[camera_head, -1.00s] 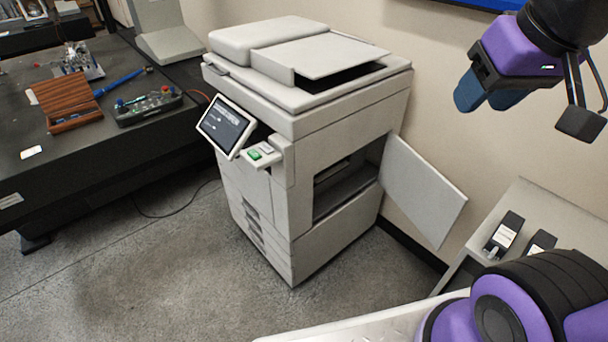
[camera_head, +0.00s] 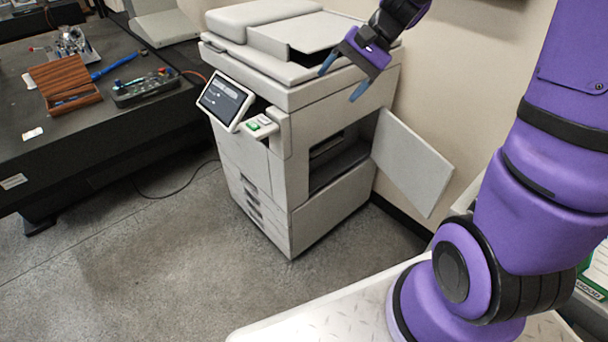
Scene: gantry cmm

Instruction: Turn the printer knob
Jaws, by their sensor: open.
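The printer (camera_head: 250,155) is a light grey floor-standing copier in the middle of the head view. A tilted touchscreen (camera_head: 225,101) and a small panel with a green button (camera_head: 256,126) stick out at its front left. Its side door (camera_head: 411,163) stands open to the right, showing a dark cavity (camera_head: 339,160). I cannot make out a knob inside it. My gripper (camera_head: 341,77) is open and empty. Its blue fingers point down and left, in front of the printer's upper right side in the picture. I cannot tell how far it is from the printer.
A dark table (camera_head: 130,152) at the left holds a wooden box (camera_head: 65,84), a control box (camera_head: 146,88) and a blue tool (camera_head: 116,67). A cable lies on the floor between table and printer. The grey floor in front is clear. The wall is behind the printer.

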